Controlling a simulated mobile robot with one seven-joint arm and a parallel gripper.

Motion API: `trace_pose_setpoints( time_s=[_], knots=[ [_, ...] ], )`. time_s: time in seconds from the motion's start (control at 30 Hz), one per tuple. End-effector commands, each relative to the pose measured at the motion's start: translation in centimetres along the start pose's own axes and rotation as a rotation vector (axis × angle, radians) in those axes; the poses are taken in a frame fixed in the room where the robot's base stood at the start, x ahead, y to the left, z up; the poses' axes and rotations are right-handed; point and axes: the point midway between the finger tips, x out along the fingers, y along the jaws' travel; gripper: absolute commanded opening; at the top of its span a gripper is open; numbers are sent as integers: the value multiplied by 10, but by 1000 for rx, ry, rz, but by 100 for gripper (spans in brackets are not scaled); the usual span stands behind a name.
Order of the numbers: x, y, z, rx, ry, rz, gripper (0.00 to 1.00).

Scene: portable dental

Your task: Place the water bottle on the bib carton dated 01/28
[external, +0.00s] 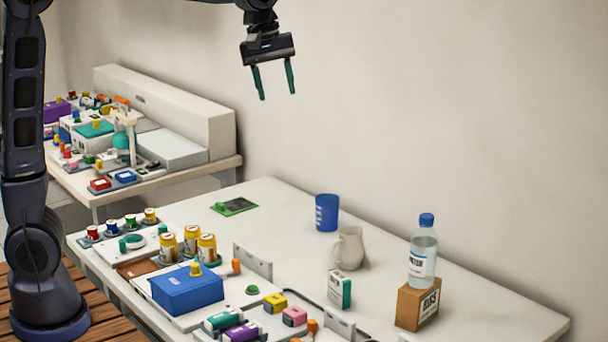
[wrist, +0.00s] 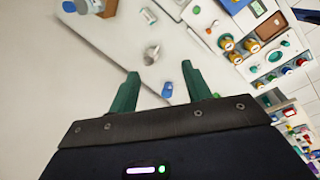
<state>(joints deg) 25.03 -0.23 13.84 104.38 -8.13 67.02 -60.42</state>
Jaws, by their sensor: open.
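The clear water bottle (external: 422,262) with a blue cap stands upright on top of a brown carton (external: 412,308) at the table's right end. The carton has dark lettering resembling "BIBS"; no date is legible. In the wrist view, the bottle's blue cap (wrist: 69,6) and part of the brown carton (wrist: 108,7) show at the top left edge, partly cut off. My gripper (external: 277,95) is open and empty, raised high above the table near the wall, well to the left of the bottle and apart from it. Its two green fingers also show in the wrist view (wrist: 160,84).
A blue cup (external: 327,213) and a pale jug (external: 347,248) stand left of the bottle. A small white-green box (external: 340,289) stands nearer the front. A blue box (external: 187,290) and several yellow jars crowd the table's left. The table around the carton is clear.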

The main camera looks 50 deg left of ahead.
Motion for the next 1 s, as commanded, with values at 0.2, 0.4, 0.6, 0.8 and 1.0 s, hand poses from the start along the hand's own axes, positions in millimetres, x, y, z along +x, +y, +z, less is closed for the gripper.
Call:
trace_pose_setpoints(
  time_s=[0.2, 0.4, 0.6, 0.8, 1.0],
  knots=[
    [-21, -78, 4, 177, 35, 43, 49],
    [-28, -146, 17, 350, 85, 65, 49],
    [-24, -211, 35, 526, 150, 67, 49],
    [-10, -272, 56, 699, 225, 46, 49],
    [10, -320, 75, 846, 291, 7, 49]
  ],
)
